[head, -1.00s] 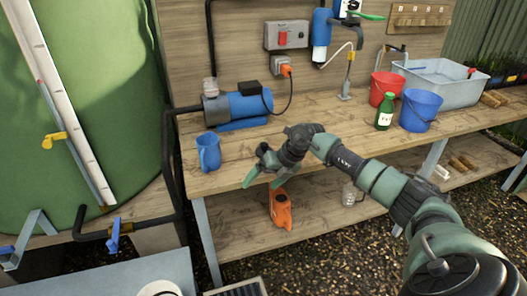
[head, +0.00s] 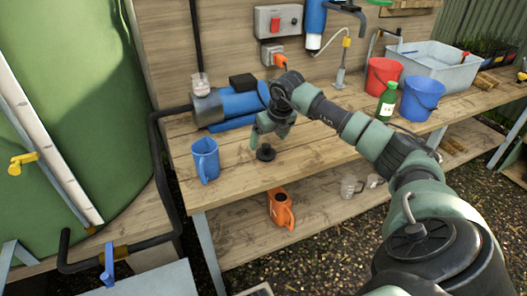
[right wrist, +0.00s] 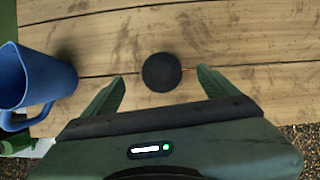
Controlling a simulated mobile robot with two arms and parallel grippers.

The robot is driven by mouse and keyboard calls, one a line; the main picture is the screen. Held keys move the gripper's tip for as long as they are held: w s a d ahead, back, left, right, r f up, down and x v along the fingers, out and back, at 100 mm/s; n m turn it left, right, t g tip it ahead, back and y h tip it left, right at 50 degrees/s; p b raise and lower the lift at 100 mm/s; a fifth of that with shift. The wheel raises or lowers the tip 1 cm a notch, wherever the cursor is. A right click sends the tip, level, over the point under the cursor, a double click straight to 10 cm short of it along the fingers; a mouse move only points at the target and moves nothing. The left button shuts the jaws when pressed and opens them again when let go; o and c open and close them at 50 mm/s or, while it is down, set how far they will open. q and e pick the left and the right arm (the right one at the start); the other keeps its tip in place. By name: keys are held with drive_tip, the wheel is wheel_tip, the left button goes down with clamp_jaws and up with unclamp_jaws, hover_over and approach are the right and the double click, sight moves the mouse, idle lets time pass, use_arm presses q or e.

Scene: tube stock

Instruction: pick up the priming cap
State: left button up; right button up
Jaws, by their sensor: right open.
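The priming cap, a small black round piece (head: 266,152), lies on the wooden bench top (head: 325,142), to the right of the blue jug (head: 206,160). My right gripper (head: 268,136) is above the bench, pointing down close over the cap. In the right wrist view the cap (right wrist: 161,72) shows from above as a dark disc. The green fingers (right wrist: 158,92) are apart, one on either side and slightly below it in the picture, with nothing between them touching the cap. My left gripper is not in view.
The blue jug (right wrist: 36,78) stands close to the left finger. A blue pump (head: 235,103) with a clear cup on its pipe is behind. A green bottle (head: 388,101) and red and blue buckets stand to the right. An orange container (head: 281,210) is on the lower shelf.

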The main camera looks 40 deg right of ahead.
sight(266, 146)
drive_tip(key=p+x, duration=0.1)
drive_tip(key=x, duration=0.3)
drive_tip(key=shift+w+f, duration=0.1)
drive_tip(key=shift+f, duration=0.25)
drive_tip(key=shift+w+f, duration=0.15)
drive_tip(key=shift+f, duration=0.2)
drive_tip(key=shift+d+f, duration=0.1)
drive_tip(key=c, duration=1.5)
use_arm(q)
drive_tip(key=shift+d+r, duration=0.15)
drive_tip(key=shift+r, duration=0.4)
